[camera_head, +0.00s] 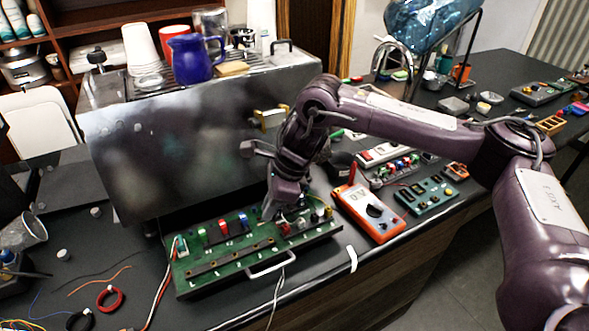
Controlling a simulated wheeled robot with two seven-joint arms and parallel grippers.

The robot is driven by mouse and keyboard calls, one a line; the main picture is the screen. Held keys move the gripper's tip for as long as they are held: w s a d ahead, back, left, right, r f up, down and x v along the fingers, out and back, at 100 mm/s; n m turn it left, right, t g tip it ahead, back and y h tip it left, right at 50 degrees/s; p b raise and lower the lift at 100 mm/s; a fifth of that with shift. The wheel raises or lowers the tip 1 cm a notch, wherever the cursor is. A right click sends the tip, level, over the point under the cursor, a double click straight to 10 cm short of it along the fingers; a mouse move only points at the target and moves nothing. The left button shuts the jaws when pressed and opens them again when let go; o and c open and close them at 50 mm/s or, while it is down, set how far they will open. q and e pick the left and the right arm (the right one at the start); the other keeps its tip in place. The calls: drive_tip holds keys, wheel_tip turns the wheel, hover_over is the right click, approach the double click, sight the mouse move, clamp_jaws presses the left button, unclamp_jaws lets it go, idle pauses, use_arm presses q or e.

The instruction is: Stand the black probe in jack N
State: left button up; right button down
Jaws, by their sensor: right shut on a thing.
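My right gripper (272,208) comes in from the right and reaches down over the right half of the green board (212,271). It is shut on what appears to be the black probe, which is mostly hidden by the fingers. I cannot tell whether its tip touches the board. The jack labels are too small to read, so I cannot pick out jack N. An orange multimeter (370,212) lies on the counter right of the board. My left gripper is not in view.
A large steel brewer (200,145) stands close behind the board, with a blue jug (191,58) on top. A teal module (427,195) lies right of the meter. Loose wires and a red ring (111,298) lie left. A metal handle (272,264) fronts the board.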

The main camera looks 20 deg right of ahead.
drive_tip(key=shift+s+a+f+n, duration=0.3)
drive_tip(key=shift+s+a+n, duration=0.2)
drive_tip(key=shift+s+a, duration=0.2)
drive_tip(key=shift+a+f, duration=0.1)
drive_tip(key=shift+f, duration=0.05)
drive_tip(key=shift+f+b, duration=0.9)
drive_tip(key=shift+f, duration=0.6)
drive_tip(key=shift+f+b, duration=0.8)
drive_tip(key=shift+b, duration=0.45)
idle(0.7)
idle(0.4)
drive_tip(key=c, duration=1.3)
unclamp_jaws()
drive_tip(key=shift+c, duration=0.2)
drive_tip(key=shift+r, duration=0.15)
